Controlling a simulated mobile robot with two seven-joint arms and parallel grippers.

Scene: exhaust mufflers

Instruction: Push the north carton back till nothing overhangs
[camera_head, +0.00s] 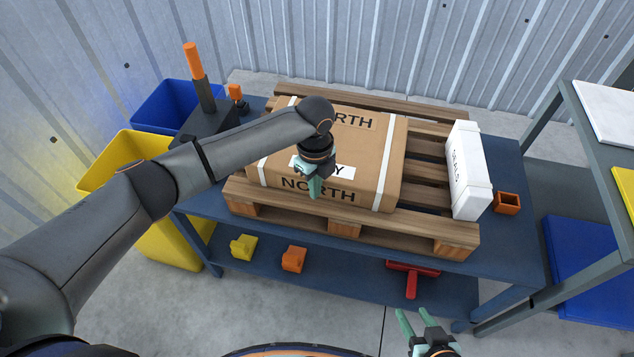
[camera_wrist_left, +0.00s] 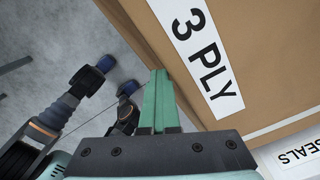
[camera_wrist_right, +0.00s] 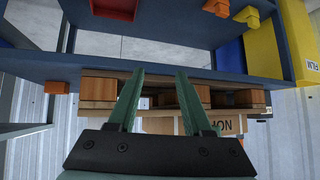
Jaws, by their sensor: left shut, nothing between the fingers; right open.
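The north carton (camera_head: 365,155) is a brown box with white straps and NORTH printed on its top and front. It sits on the left part of the wooden pallet (camera_head: 345,230) on the blue table. My left gripper (camera_head: 314,192) is shut and empty, pointing down at the carton's front edge by the 3 PLY label; whether it touches is unclear. In the left wrist view its fingers (camera_wrist_left: 160,90) overlap the carton's edge (camera_wrist_left: 265,70). My right gripper (camera_head: 416,318) is open and empty, low in front of the table. The carton's front shows partly in the right wrist view (camera_wrist_right: 162,126).
A white SEALS box (camera_head: 467,170) stands on the pallet's right side. An orange bin (camera_head: 507,203) is beside it. Yellow (camera_head: 125,155) and blue (camera_head: 165,98) bins stand at left. A grey bench (camera_head: 575,135) is at right. Bare slats lie between carton and SEALS box.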

